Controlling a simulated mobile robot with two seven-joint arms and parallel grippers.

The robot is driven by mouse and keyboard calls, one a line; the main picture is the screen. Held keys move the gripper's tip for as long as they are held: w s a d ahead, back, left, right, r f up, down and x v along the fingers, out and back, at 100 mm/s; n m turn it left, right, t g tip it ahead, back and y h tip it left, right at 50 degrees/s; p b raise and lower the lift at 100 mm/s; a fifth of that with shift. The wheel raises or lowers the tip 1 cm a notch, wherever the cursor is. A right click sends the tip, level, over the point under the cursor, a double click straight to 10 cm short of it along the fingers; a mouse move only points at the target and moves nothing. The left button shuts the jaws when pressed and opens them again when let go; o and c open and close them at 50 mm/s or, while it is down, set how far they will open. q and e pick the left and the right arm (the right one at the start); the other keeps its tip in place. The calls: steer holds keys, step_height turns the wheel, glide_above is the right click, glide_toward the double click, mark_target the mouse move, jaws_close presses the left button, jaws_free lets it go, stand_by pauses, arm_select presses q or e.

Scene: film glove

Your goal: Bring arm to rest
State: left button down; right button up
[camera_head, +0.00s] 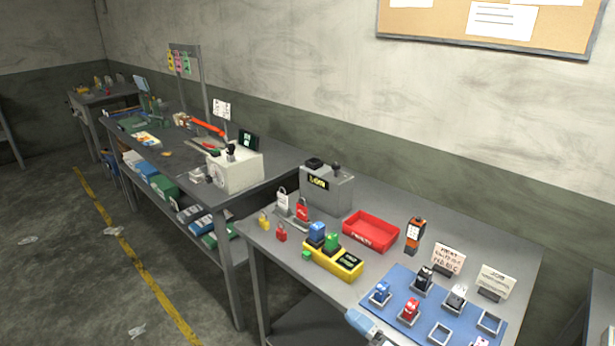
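No complete arm or gripper of mine can be made out in the head view. A pale grey-blue piece (364,322) enters at the bottom edge, by the front of the near bench (395,262). It is cut off by the frame, and I cannot tell whether it is part of my arm or a thing on the bench. No open or closed fingers show.
The near bench holds a blue mat (462,314) with several small items, a red tray (371,232), a yellow block (333,258), padlocks and a grey box (326,190). A longer bench (178,160) stands behind left. The floor (75,270) at left is mostly clear.

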arm_select(q)
steer(key=s+a+r+n, duration=0.1)
steer(key=s+a+n, duration=0.1)
steer(key=s+n, duration=0.2)
steer(key=s+a+r+n+h+p, duration=0.1)
steer(key=s+a+r+n, duration=0.1)
steer(key=s, duration=0.5)
steer(key=a+n, duration=0.1)
steer(key=n, duration=0.1)
steer(key=shift+s+a+r+n+g+p, duration=0.2)
steer(key=shift+s+a+n+g+p, duration=0.1)
steer(key=shift+s+a+n, duration=0.1)
arm_select(e)
steer(key=s+d+f+m+g+h, duration=0.2)
steer(key=s+d+f+m+h, duration=1)
steer(key=s+f+m, duration=0.4)
steer(key=d+f+m, duration=0.1)
steer(key=f+m, duration=0.1)
steer(key=m, duration=0.1)
steer(key=shift+g+h, duration=0.3)
steer(key=shift+g, duration=0.1)
